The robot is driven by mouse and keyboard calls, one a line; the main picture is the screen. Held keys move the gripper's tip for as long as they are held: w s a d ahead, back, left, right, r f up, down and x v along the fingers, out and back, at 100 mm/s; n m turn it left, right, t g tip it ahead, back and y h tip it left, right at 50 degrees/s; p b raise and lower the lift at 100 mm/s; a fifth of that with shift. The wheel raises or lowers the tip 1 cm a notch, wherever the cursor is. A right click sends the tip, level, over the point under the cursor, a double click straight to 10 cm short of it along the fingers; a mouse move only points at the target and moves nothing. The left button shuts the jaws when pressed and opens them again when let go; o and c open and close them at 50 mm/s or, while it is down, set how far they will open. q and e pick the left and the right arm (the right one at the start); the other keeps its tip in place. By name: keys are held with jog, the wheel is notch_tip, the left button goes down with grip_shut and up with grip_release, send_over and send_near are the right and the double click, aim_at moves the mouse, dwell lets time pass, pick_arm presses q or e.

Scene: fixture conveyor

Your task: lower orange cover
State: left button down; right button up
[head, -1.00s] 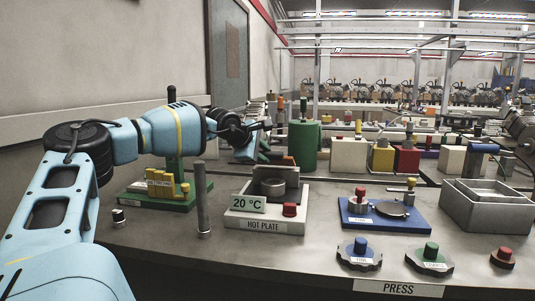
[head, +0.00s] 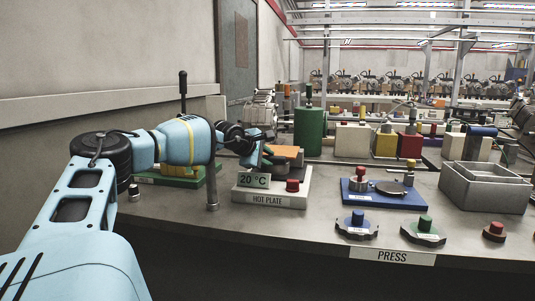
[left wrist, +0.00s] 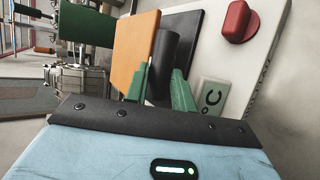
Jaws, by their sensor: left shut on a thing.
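The orange cover (head: 285,152) lies roughly level above the hot plate (head: 262,198) in the head view. In the left wrist view the orange cover (left wrist: 136,48) shows beside a dark plate (left wrist: 186,28). My left gripper (head: 263,155) reaches in from the left at the cover's near side. In the left wrist view its green fingers (left wrist: 160,86) are shut on a dark round handle (left wrist: 165,55) at the cover. The grey ring-shaped part on the hot plate is hidden. Whether the cover touches what lies under it cannot be told. My right gripper is not in view.
The hot plate's red knob (head: 292,185) and 20 °C display (head: 254,180) face the front. A metal post (head: 212,190) stands to the left. A green cylinder (head: 308,132) stands behind. A blue fixture (head: 385,196) and a grey bin (head: 485,187) are to the right.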

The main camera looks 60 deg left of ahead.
pick_arm(q)
jog(key=shift+s+d+f, duration=0.1)
jog(key=shift+d+f, duration=0.05)
jog(key=shift+f, duration=0.85)
jog(key=c, duration=1.2)
grip_release()
jog(key=shift+o, duration=0.2)
jog(key=shift+r, duration=0.2)
